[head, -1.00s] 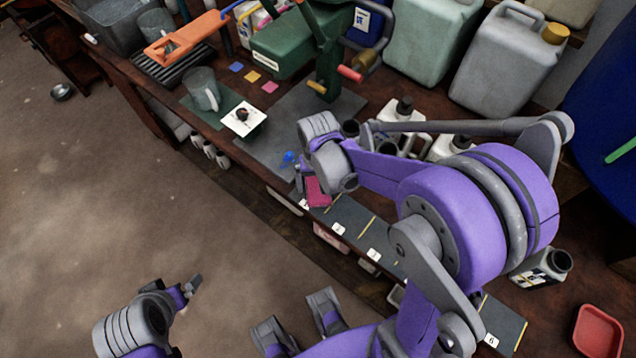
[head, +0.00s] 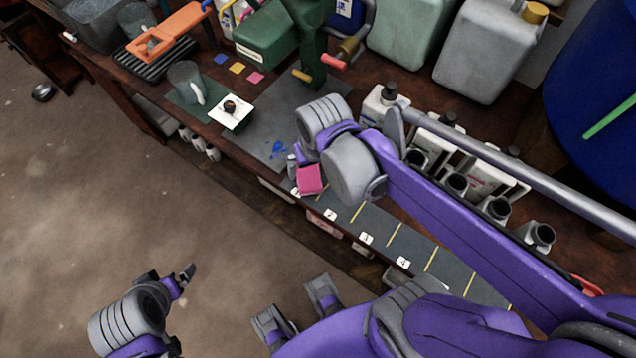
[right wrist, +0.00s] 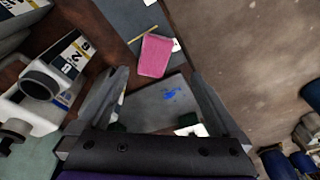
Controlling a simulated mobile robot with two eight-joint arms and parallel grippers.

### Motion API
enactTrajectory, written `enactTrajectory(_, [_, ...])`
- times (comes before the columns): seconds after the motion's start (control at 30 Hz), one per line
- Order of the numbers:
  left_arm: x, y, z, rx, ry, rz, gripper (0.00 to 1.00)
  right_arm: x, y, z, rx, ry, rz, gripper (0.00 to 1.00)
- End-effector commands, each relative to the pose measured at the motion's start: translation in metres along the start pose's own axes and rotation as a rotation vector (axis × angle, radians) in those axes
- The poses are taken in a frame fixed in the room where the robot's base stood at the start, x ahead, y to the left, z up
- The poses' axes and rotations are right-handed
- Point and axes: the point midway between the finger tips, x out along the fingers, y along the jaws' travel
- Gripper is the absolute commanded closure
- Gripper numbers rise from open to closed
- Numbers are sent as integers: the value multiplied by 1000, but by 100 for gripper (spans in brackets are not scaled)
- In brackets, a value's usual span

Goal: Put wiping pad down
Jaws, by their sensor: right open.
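The pink wiping pad (head: 309,180) lies at the left end of the dark marked strip (head: 385,232), near the bench's front edge. The right wrist view shows the pad (right wrist: 155,54) lying flat beside a yellow line. My right gripper (right wrist: 158,74) is open, with its fingers spread to either side of the pad's near end and nothing visibly clamped. In the head view my right gripper (head: 295,167) is partly hidden by its own wrist, just beside the pad. My left gripper (head: 186,276) is over the floor at lower left; its jaw opening is unclear.
A grey mat (head: 265,127) with a blue smear (right wrist: 172,94) lies beside the pad. A white plate with a dark knob (head: 231,112) and a clear mug (head: 187,84) are at left. A green press (head: 310,45) stands farther back.

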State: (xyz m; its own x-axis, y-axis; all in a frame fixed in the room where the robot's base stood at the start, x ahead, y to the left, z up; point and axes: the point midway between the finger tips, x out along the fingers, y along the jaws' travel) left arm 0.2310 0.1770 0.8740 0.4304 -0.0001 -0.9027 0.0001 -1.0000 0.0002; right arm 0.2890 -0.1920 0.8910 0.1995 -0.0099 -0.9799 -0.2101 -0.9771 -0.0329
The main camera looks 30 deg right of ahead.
Motion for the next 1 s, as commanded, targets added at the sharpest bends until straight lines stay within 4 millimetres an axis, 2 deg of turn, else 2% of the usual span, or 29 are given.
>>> enactTrajectory(0.03, [0,0,0,0,0,0,0,-1,0,16,-40,44,-9,0])
enactTrajectory(0.13, [0,0,0,0,0,0,0,0,-1,37,-113,126,-23,0])
enactTrajectory(0.23, [0,0,0,0,0,0,0,2,-2,52,-167,188,-30,0])
enactTrajectory(0.37, [0,0,0,0,0,0,0,5,-2,61,-205,234,-35,0])
enactTrajectory(0.77, [-4,0,-3,0,2,0,0,0,-3,60,-213,245,-36,0])
enactTrajectory(1.0, [-43,0,-35,0,25,0,0,-45,-7,39,-212,267,-38,0])
